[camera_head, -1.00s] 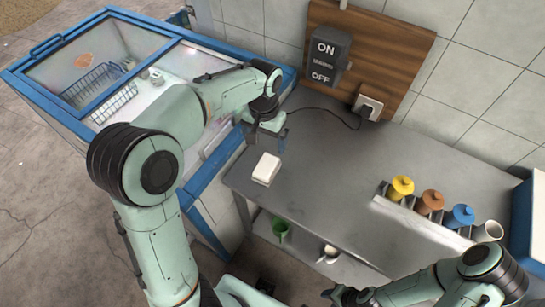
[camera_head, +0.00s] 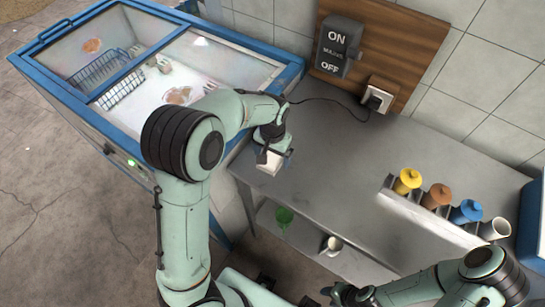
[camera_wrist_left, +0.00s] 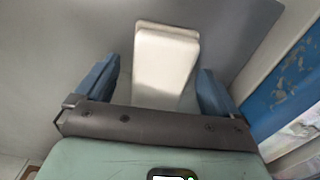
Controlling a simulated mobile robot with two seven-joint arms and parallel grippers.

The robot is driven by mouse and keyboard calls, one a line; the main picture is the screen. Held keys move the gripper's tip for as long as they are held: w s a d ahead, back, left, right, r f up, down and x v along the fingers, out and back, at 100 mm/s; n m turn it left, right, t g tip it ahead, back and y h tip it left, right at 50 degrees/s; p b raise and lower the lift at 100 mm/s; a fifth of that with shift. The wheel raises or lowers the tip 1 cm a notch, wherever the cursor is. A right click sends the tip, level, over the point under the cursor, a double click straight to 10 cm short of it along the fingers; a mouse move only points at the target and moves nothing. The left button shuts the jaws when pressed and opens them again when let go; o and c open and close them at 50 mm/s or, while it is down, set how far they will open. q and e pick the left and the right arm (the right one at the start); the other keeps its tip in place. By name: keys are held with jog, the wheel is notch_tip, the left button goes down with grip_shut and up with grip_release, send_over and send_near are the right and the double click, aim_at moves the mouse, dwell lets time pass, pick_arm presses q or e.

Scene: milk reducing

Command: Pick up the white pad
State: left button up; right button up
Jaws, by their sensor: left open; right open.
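The white pad (camera_head: 269,163) is a small white block on the left end of the grey metal counter. My left gripper (camera_head: 272,156) is over it in the head view and hides part of it. In the left wrist view the white pad (camera_wrist_left: 165,65) lies between the two blue fingers of my left gripper (camera_wrist_left: 158,85), with a gap visible on each side. The fingers are open. My right gripper (camera_head: 338,294) is low at the bottom of the head view, away from the pad, open and empty.
The grey counter (camera_head: 340,165) is clear around its middle. A rack with yellow (camera_head: 407,181), brown (camera_head: 437,196) and blue (camera_head: 466,212) containers and a white cup (camera_head: 495,229) stands at the right. A blue-framed freezer (camera_head: 230,50) adjoins on the left. A green cup (camera_head: 284,216) sits below.

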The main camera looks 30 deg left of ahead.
aim_at(272, 154)
pick_arm(q)
jog(key=c, duration=1.2)
jog(key=shift+o, duration=0.2)
notch_tip(272, 154, up, 20)
jog(key=p, duration=0.2)
pick_arm(e)
jog(key=w+r, duration=0.2)
jog(key=r, duration=0.1)
jog(key=shift+w+r, duration=0.15)
jog(key=shift+w, duration=0.25)
pick_arm(q)
jog(key=shift+o, duration=1.1)
jog(key=shift+c, duration=0.4)
